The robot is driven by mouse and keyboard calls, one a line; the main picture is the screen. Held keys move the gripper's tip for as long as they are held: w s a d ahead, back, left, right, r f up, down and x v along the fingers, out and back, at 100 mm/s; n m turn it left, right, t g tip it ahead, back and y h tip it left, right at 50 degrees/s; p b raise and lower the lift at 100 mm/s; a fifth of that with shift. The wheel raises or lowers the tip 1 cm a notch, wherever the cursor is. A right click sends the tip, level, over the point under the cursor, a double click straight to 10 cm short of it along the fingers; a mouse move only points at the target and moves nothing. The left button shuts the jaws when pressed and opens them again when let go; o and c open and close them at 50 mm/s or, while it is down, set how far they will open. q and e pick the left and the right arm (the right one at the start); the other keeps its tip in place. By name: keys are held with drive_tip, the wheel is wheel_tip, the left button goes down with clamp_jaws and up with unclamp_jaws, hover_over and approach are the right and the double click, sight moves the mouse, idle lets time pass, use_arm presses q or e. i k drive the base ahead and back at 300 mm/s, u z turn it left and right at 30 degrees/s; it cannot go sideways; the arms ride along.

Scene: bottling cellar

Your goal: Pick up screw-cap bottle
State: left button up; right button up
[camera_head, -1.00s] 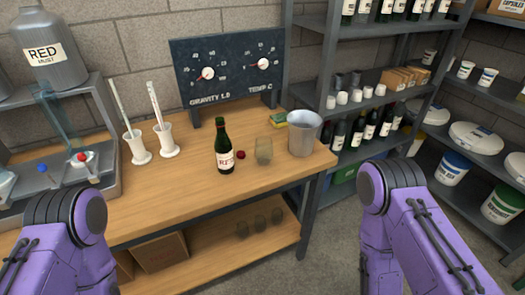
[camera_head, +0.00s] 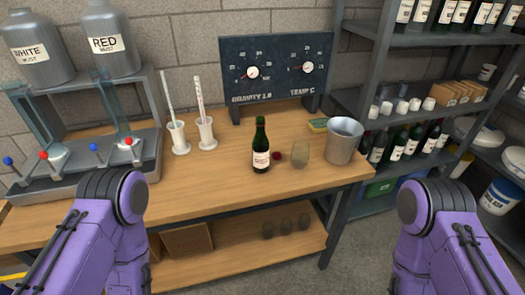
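A dark green bottle (camera_head: 261,147) with a white and red label stands upright on the wooden bench (camera_head: 225,175). My two purple arms come in at the lower left and lower right, well short of the bottle. Neither gripper shows in the view, so I cannot see their fingers.
A clear glass (camera_head: 301,152) and a metal bucket (camera_head: 343,140) stand right of the bottle. Two white cylinders with sticks (camera_head: 206,134) stand to its left. A gauge board (camera_head: 274,72) is behind. The bench front before the bottle is clear.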

sight(260, 143)
drive_tip(key=z, duration=1.35)
drive_tip(key=k, duration=0.55)
drive_tip(key=u, duration=0.25)
